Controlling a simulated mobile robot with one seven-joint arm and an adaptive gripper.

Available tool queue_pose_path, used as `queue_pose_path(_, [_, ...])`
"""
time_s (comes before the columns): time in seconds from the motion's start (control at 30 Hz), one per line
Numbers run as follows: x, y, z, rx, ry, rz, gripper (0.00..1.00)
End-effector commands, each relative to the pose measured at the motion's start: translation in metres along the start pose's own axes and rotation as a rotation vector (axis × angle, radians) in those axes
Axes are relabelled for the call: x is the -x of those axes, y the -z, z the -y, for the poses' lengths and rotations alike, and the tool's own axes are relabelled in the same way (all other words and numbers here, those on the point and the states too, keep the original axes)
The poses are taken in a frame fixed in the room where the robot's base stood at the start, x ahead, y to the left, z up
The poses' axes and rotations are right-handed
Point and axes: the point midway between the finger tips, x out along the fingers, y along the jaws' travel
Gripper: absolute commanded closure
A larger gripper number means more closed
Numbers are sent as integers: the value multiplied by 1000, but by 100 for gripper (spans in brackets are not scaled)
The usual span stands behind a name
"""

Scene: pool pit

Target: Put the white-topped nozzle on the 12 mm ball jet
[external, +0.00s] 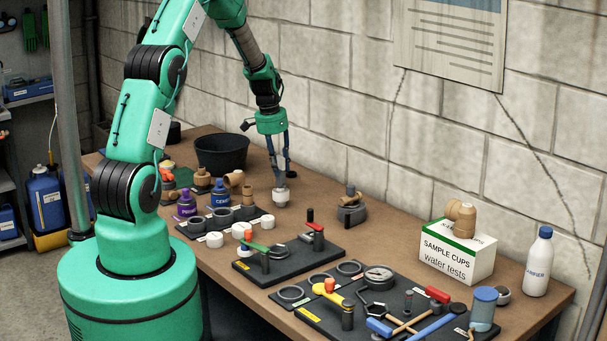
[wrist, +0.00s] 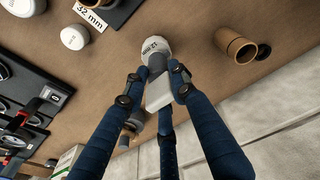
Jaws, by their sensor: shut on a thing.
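My gripper (external: 280,168) points down over the back middle of the bench. In the wrist view its blue fingers (wrist: 158,86) are shut on a white piece, which I take for the white top of the nozzle (wrist: 160,96). The label is too small to read surely. I cannot tell whether this part is the 12 mm ball jet or belongs to the nozzle, nor whether it touches the bench.
A grey fitting with a brown piece (external: 351,207) stands to the right. A black bucket (external: 221,152) stands behind left. Brown fittings, bottles and a ring tray (external: 226,226) are at the left. Black tool boards (external: 289,258) fill the front.

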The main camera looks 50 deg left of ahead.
Motion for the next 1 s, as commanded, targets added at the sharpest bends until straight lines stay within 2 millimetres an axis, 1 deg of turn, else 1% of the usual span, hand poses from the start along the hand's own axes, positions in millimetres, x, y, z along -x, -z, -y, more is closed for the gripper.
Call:
queue_pose_path(0.1, [-8, -1, 0, 0, 0, -1, 100])
queue_pose_path(0.53, [-12, -2, 1, 0, 1, -1, 100])
queue_pose_path(0.57, [-11, -2, 1, 0, 1, -1, 70])
queue_pose_path(0.6, [-11, -2, 1, 0, 1, -1, 62])
queue_pose_path(0.63, [-11, -2, 1, 0, 1, -1, 56])
queue_pose_path(0.67, [-11, -2, 0, 0, 1, -1, 55])
queue_pose_path(1.0, [-10, -1, 0, 0, 1, -1, 55])
